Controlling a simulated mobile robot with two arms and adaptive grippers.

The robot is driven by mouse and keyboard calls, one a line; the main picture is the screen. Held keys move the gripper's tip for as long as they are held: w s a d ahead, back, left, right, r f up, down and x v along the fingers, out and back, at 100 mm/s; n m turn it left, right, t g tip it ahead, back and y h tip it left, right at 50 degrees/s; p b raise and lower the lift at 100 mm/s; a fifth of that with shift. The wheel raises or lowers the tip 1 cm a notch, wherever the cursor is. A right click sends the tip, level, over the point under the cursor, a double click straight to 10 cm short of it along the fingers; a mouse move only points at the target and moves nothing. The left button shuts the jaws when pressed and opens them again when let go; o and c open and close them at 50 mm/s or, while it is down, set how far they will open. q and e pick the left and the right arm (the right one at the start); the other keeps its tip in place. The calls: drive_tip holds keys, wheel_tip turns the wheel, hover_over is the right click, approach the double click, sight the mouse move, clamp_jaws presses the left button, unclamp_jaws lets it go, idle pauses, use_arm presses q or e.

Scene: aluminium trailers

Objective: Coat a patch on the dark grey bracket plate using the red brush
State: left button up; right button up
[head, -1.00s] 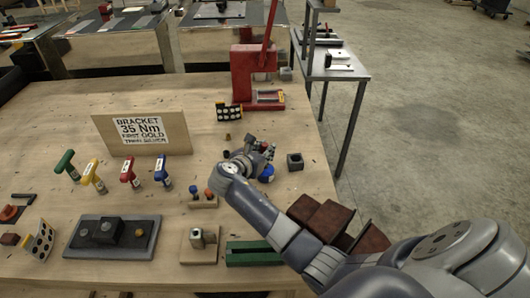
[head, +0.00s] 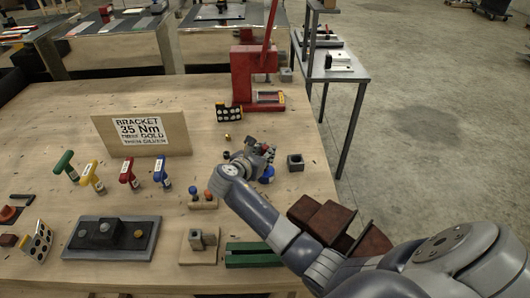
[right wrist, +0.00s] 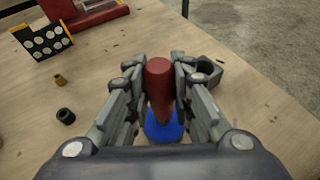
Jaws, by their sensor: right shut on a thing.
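My right gripper (head: 265,151) is at the right part of the bench. In the right wrist view, its fingers (right wrist: 160,72) are shut on the red brush (right wrist: 159,82), whose rounded handle end faces the camera. A round blue pot (right wrist: 164,127) is directly below the brush; it also shows in the head view (head: 267,176). The brush's lower end is hidden, so I cannot tell whether it is inside the pot. The dark grey bracket plate (head: 80,251) lies at the front left, with a block, a grey bolt head and a gold one on top. My left gripper is not in view.
Coloured T-handled tools (head: 128,172) stand in a row left of my arm. A sign board (head: 105,136) stands behind them. A red press (head: 242,80) is at the back. A small hollow dark block (head: 295,162) is right of my gripper.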

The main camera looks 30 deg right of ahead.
drive_tip(key=shift+f, duration=0.45)
drive_tip(key=shift+s+f+p, duration=0.1)
drive_tip(key=shift+f+p, duration=0.15)
drive_tip(key=shift+p, duration=0.15)
idle(2.4)
drive_tip(key=shift+r, duration=0.1)
wheel_tip(320, 180, up, 7)
drive_tip(key=p, duration=0.9)
drive_tip(key=shift+r, duration=0.15)
idle(0.6)
